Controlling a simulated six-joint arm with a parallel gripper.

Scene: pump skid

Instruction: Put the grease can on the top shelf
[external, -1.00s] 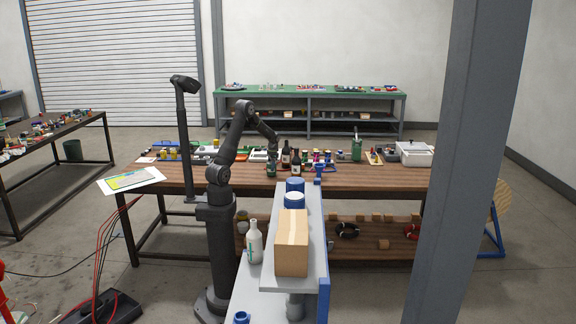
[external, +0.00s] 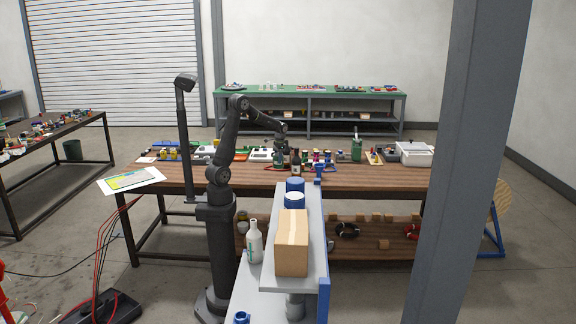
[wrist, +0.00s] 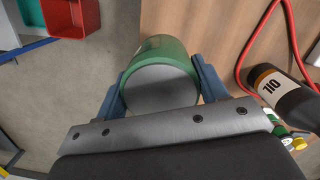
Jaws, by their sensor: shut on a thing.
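The grease can is a green cylinder with a grey end face (wrist: 160,85) in the wrist view. My gripper (wrist: 160,88) is shut on it, with one blue finger at each side. In the external view my gripper (external: 280,146) is over the far workbench, and the can (external: 280,161) shows small and dark green below it. The grey upper shelf (external: 309,207) stands in the foreground, nearer the camera than my gripper and apart from the can.
A dark oil bottle (wrist: 283,96) and red cable (wrist: 243,60) are close right of the can. A grey post (external: 474,170) stands at right.

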